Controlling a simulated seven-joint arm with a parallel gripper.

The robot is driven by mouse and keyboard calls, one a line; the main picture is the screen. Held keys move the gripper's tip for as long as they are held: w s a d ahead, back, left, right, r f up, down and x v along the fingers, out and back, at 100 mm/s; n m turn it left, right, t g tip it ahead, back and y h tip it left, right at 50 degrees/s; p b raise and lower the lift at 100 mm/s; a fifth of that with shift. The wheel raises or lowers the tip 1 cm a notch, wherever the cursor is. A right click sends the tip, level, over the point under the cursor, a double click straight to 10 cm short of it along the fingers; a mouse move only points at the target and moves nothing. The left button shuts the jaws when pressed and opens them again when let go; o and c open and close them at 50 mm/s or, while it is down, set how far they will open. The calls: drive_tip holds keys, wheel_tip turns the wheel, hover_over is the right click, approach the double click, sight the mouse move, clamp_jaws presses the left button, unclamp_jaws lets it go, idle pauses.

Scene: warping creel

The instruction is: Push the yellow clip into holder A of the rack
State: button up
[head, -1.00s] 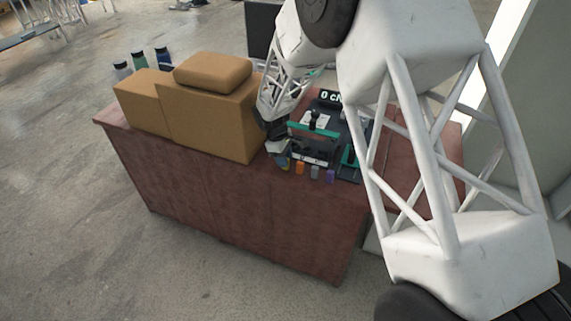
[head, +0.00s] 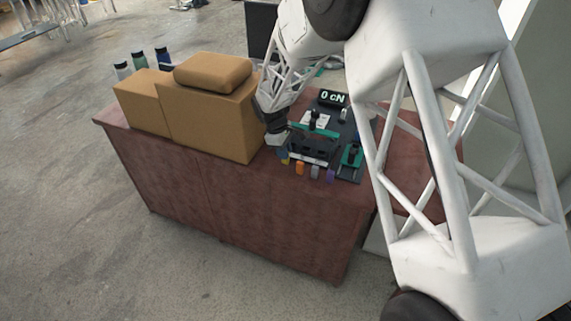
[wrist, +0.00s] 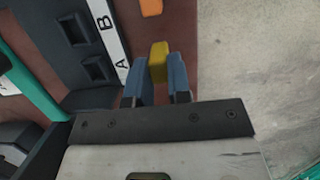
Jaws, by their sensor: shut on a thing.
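The yellow clip (wrist: 158,62) is between the two blue fingertips of my gripper (wrist: 157,80) in the wrist view. My gripper is shut on it. In the head view the yellow clip (head: 285,160) shows small below my gripper (head: 279,151), at the left front corner of the dark rack (head: 305,149). In the wrist view the rack's white strip carries the letters A and B. Holder A (wrist: 95,68) is a dark square opening beside the A, left of the clip. The clip is outside that opening. Its height above the table cannot be told.
An orange clip (head: 300,169), a grey clip (head: 314,172) and a purple clip (head: 330,176) stand along the rack's front. A display (head: 333,98) reads 0 cN. Brown boxes (head: 212,115) stand close left of my gripper. The table's front edge is near.

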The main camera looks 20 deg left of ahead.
drive_tip(key=shift+r, duration=0.75)
drive_tip(key=shift+d+v, duration=0.25)
drive_tip(key=shift+v, duration=0.7)
drive_tip(key=shift+d+v, duration=0.2)
drive_tip(key=shift+v, duration=0.8)
drive_tip(key=shift+r, duration=0.1)
drive_tip(key=w+a, duration=0.1)
drive_tip(key=w, duration=0.9)
drive_tip(key=shift+a+r, duration=0.35)
drive_tip(key=shift+r, duration=0.05)
drive_tip(key=shift+f, duration=0.1)
drive_tip(key=shift+a+x, duration=0.2)
drive_tip(key=shift+x, duration=0.55)
drive_tip(key=shift+a+x, duration=0.15)
drive_tip(key=shift+x, duration=0.55)
drive_tip(key=shift+a+x, duration=0.2)
drive_tip(key=shift+x, duration=0.55)
